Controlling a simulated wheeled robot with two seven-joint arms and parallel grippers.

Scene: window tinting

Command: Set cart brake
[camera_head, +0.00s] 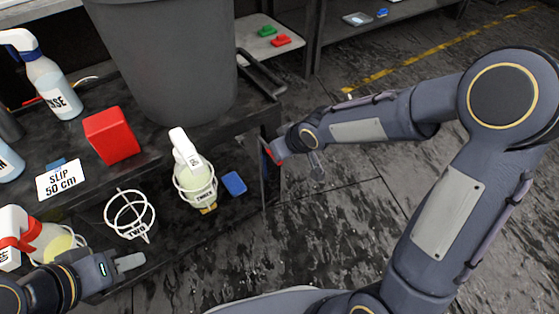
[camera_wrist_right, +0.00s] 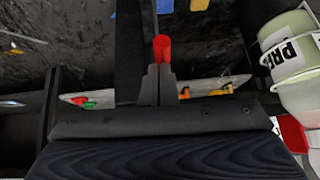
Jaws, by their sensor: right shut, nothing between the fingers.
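The cart (camera_head: 150,160) stands on the left, its dark shelves holding bottles and holders. A red bit (camera_head: 269,153) also shows at the cart's right end in the head view. My right gripper (camera_head: 279,149) is shut and empty beside that end; its fingertips are mostly hidden, and contact cannot be told. My left gripper (camera_head: 128,263) is at the lower left, past the red-trimmed bottle; only one finger shows clearly.
A grey bin (camera_head: 165,55) stands on the cart. A red block (camera_head: 111,135), a white wire holder (camera_head: 130,214), a labelled bottle (camera_head: 193,175) and a blue block (camera_head: 234,183) are on it. Shelving stands behind. The dark floor (camera_head: 330,225) right of the cart is clear.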

